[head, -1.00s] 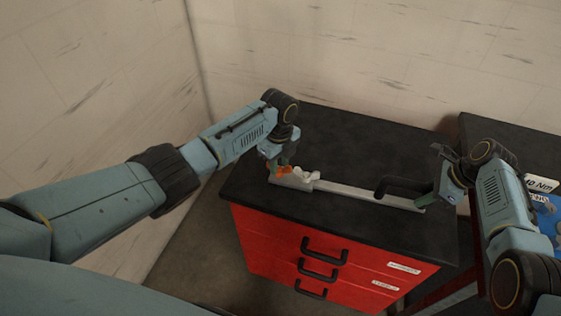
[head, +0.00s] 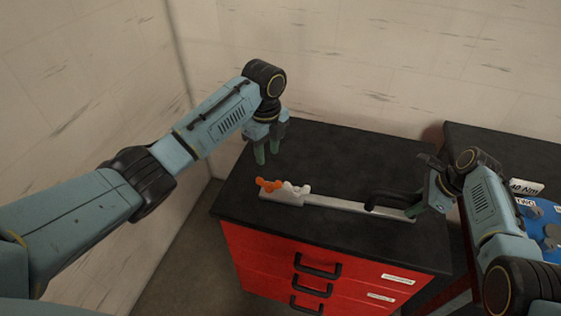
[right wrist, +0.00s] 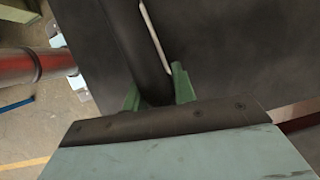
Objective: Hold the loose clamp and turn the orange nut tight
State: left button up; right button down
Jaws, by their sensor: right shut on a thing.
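The orange nut (head: 268,185) is at the left end of a pale metal bar (head: 335,203) on the black cabinet top. A white lobed piece (head: 296,190) sits beside it. I cannot tell how tight the nut is. My left gripper (head: 267,158) hangs above and behind the nut, fingers apart, empty and clear of it. A black handle (head: 388,199), apparently the clamp's, is at the bar's right end. My right gripper (head: 422,207) is shut on it. In the right wrist view, green fingers (right wrist: 156,92) stand either side of the dark handle (right wrist: 146,50).
The black cabinet top (head: 340,150) is clear behind the bar. Red drawers (head: 300,262) with black pulls are below its front edge. Another dark table at the right holds a blue item (head: 538,225) and a white label reading Nm (head: 527,187). Walls stand behind and left.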

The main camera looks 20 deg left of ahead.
pick_arm(q)
jog(key=shift+r, duration=0.5)
pick_arm(e)
jog(key=c, duration=1.1)
grip_release()
jog(key=shift+o, duration=0.2)
